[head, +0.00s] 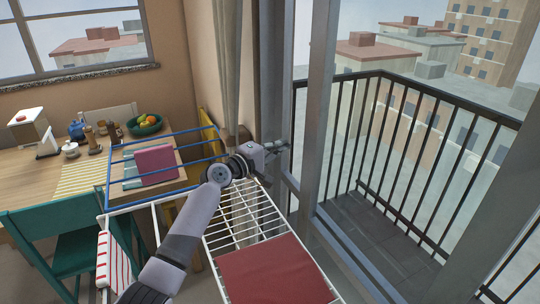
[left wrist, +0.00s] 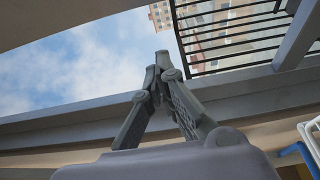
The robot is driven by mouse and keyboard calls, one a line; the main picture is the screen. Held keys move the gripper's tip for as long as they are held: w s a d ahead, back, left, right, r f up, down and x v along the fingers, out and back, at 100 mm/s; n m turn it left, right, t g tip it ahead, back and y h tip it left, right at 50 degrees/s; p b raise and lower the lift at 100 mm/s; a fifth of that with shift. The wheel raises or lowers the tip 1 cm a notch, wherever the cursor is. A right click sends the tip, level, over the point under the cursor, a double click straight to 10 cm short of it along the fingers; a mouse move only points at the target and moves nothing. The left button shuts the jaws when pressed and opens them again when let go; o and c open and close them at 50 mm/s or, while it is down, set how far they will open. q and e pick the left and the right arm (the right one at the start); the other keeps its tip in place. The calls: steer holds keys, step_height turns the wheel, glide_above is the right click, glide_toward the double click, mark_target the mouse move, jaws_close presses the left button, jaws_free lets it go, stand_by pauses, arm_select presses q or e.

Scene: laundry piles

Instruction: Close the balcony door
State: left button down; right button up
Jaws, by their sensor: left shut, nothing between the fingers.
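The balcony door's grey frame (head: 319,110) stands right of centre in the head view, with a tall upright and a low rail running toward the lower right. Between this upright and the wall-side post (head: 271,70) the balcony railing shows through a narrow strip; I cannot tell whether that strip is glass or open. My left gripper (head: 284,146) is shut and empty, just left of the upright, near the wall-side post. In the left wrist view its fingertips (left wrist: 162,62) meet in front of a grey frame bar (left wrist: 60,138). Contact with the frame cannot be told. My right gripper is out of view.
A drying rack (head: 246,222) with a red cloth (head: 275,271) stands below my left arm. A table (head: 25,163), a teal chair (head: 70,238) and a fruit bowl (head: 144,126) are at the left. A curtain (head: 228,65) hangs beside the post. The balcony floor (head: 375,232) is clear.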

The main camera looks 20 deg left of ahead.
arm_select(q)
steer(key=x, duration=0.1)
steer(key=b+x, duration=0.1)
steer(key=x, duration=0.1)
steer(key=shift+f, duration=0.2)
steer(key=s+d+p, duration=0.2)
steer(key=s+p, duration=0.1)
steer(key=p, duration=0.1)
steer(key=shift+d+r, duration=0.15)
steer(key=shift+d, duration=0.25)
